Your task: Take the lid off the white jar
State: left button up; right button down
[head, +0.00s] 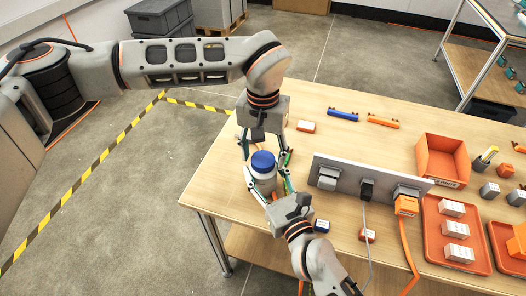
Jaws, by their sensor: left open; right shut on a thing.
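The white jar (266,181) stands upright near the left edge of the wooden table, with its blue lid (263,162) on top. My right gripper (267,184) comes from the front and is shut on the jar's body, one finger on each side. My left gripper (264,148) comes down from above and behind, open, with its fingers spread near the lid. The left fingertips are partly hidden, so I cannot tell whether they touch the lid.
A grey upright panel (345,175) with plugs and cables stands right of the jar. An orange bin (442,158), orange trays (437,232) and small boxes lie farther right. Blue (343,114) and orange (383,122) bar-shaped items lie at the back.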

pick_arm(q)
jog(key=c, duration=1.1)
jog(key=shift+c, duration=0.2)
